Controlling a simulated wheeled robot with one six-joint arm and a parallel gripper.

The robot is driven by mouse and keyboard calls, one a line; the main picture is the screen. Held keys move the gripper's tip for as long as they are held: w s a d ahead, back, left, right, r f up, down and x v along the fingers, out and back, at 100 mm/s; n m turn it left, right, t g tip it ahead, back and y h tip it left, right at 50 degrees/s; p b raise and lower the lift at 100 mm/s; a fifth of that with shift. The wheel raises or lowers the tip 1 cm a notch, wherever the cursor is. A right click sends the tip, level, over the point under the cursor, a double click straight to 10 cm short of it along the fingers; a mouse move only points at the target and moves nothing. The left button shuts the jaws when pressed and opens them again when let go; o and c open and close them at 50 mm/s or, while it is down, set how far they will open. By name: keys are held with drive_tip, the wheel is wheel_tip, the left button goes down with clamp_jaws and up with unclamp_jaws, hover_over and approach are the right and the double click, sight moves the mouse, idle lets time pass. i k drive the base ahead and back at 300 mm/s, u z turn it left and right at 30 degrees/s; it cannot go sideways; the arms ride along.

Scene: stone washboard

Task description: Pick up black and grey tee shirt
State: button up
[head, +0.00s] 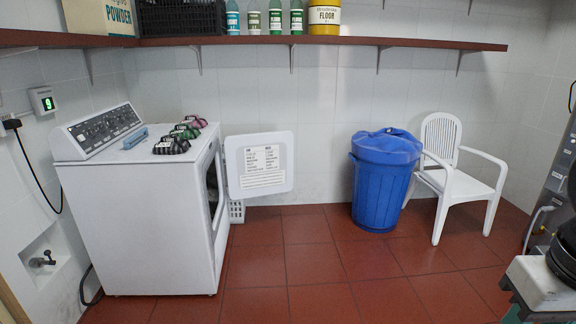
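A black and grey bundle (172,146), which looks like the folded tee shirt, lies on top of the white washing machine (135,225), near the front edge of its top. A green and dark bundle (185,131) lies just behind it, and a pink and dark one (196,121) lies farther back in the same row. The bundles are small here, so their folds are hard to make out. My gripper does not show, and nothing is seen touching the bundles.
The machine's door (260,164) stands open to the right. A blue object (135,138) lies on its top. A blue bin (383,185) and white chair (450,175) stand along the back. A shelf (300,41) runs above. The red tiled floor (330,270) is clear in front.

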sight(168, 145)
drive_tip(key=i, duration=1.95)
drive_tip(key=u, duration=0.85)
drive_tip(key=i, duration=1.65)
drive_tip(key=u, duration=0.7)
